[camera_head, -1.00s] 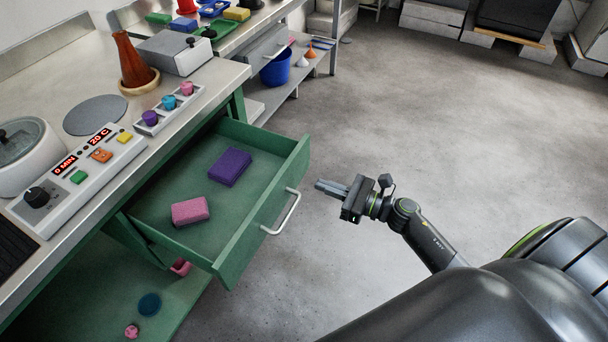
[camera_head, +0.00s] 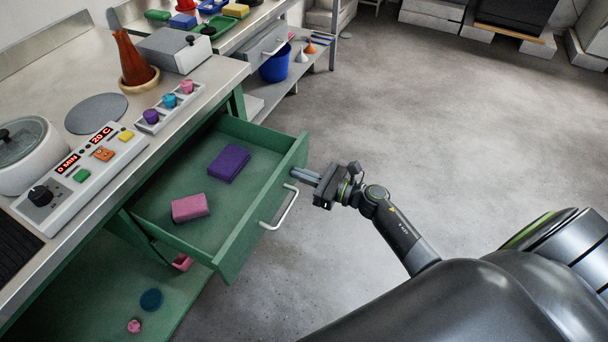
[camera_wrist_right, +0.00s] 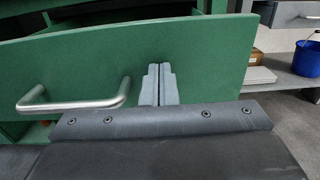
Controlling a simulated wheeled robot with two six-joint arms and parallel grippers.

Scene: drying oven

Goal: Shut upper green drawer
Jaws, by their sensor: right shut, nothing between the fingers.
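The upper green drawer (camera_head: 222,254) is pulled out from under the metal bench. A purple block (camera_head: 229,163) and a pink block (camera_head: 190,207) lie in it. Its silver handle (camera_head: 280,207) is on the front panel. My right gripper (camera_head: 296,173) is shut and empty, its fingertips close to the drawer front near the far end of the handle. In the right wrist view, the shut fingers (camera_wrist_right: 159,84) point at the green drawer front (camera_wrist_right: 205,62), to the right of the handle (camera_wrist_right: 75,105). I cannot tell whether they touch. My left gripper is not in view.
The bench top carries a control panel (camera_head: 75,176), a brown flask (camera_head: 133,62) and a row of colored knobs (camera_head: 170,103). A lower green shelf (camera_head: 85,306) holds small items. A blue bucket (camera_head: 275,66) stands beyond. The floor right of the drawer is clear.

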